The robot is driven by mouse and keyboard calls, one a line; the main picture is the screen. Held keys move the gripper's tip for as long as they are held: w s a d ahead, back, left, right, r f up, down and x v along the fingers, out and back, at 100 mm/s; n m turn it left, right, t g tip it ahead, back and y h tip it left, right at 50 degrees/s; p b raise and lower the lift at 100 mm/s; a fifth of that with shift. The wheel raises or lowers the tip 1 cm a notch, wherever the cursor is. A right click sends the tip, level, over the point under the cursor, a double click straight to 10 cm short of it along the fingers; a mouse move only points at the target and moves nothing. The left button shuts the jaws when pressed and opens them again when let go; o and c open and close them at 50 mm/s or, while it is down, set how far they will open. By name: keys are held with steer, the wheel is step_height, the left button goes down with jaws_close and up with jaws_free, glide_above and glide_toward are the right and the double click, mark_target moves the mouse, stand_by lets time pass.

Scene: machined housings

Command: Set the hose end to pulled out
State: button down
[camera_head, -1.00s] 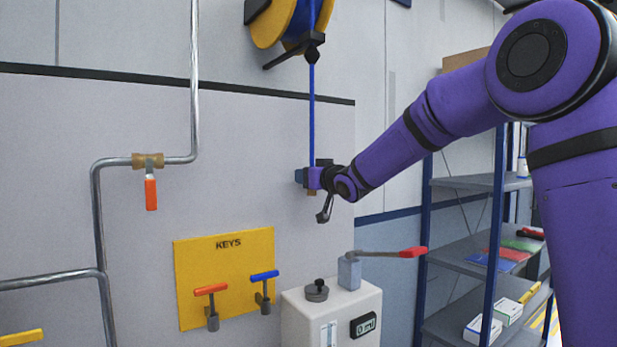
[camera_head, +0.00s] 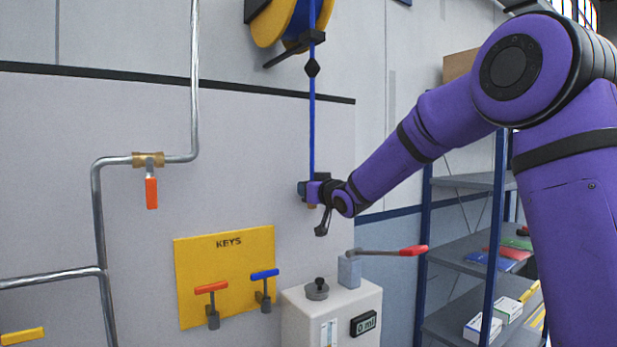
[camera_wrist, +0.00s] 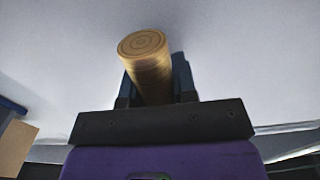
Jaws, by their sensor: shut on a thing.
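The blue hose (camera_head: 312,125) runs straight down from the yellow and blue reel (camera_head: 288,20) at the top. A black stop bead (camera_head: 312,68) sits on it, a little below the reel's guide. My gripper (camera_head: 307,190) is at the hose's lower end, in front of the wall. In the wrist view my gripper (camera_wrist: 158,88) is shut around the brass hose end (camera_wrist: 147,62), whose round face points toward the camera. In the head view the hose end is mostly hidden by my gripper.
Below are a yellow KEYS board (camera_head: 225,262) with red and blue T-handles, and a white box (camera_head: 345,305) with a red lever (camera_head: 400,251). A pipe with a red-handled valve (camera_head: 150,178) is at left, shelves (camera_head: 465,255) at right. The wall between is clear.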

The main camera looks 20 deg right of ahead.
mark_target(303, 217)
step_height(303, 217, down, 9)
steer(key=shift+r, duration=0.1)
steer(key=c, duration=0.9)
jaws_free()
steer(key=shift+s, duration=0.1)
steer(key=shift+s+d+r, duration=0.1)
steer(key=shift+s+d, duration=0.05)
steer(key=shift+s, duration=0.2)
steer(key=v, duration=1)
